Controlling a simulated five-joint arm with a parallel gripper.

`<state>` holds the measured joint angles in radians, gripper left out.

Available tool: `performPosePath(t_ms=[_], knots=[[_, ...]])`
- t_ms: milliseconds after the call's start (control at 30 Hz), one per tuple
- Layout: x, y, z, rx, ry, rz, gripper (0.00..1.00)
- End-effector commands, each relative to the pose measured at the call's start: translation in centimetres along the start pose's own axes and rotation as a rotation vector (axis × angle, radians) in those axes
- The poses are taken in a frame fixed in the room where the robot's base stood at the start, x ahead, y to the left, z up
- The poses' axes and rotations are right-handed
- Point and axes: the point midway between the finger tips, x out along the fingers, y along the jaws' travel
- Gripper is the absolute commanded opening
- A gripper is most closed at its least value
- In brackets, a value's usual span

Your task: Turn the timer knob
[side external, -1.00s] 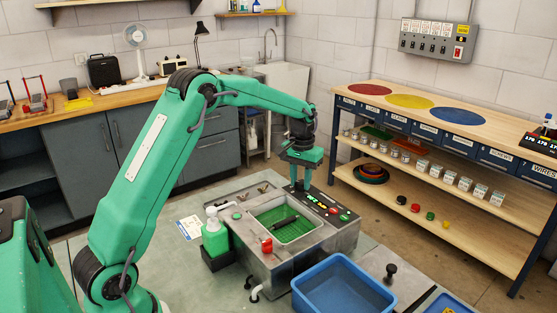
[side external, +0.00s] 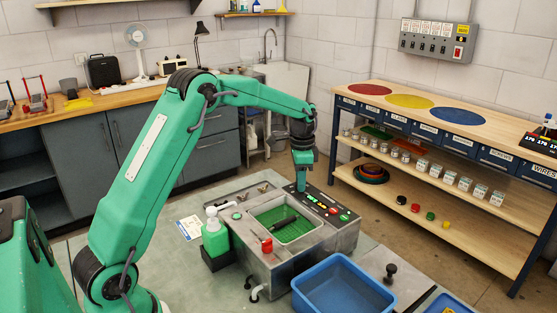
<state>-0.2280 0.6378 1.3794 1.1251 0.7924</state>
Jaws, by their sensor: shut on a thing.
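The drum machine (side external: 285,262) is a grey metal box with an open basin lined in green. A dark control panel (side external: 330,206) with small red and green buttons runs along its far right edge. My gripper (side external: 301,187) points straight down at the far end of this panel. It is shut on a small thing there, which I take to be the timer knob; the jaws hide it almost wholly. A dark-handled tool (side external: 284,222) lies in the basin.
A green bottle (side external: 215,236) stands in a dark holder at the machine's left. A red valve (side external: 267,246) sits on its front edge. A blue bin (side external: 342,287) stands in front. A wooden shelf bench (side external: 450,150) is at the right.

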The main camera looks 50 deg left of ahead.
Motion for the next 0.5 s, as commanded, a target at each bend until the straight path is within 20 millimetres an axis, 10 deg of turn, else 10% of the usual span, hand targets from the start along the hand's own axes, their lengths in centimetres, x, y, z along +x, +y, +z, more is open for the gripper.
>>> performPosePath(t_ms=[500], knots=[[-0.2,-0.07,-0.11,0.49,0.003,-0.006,0.06]])
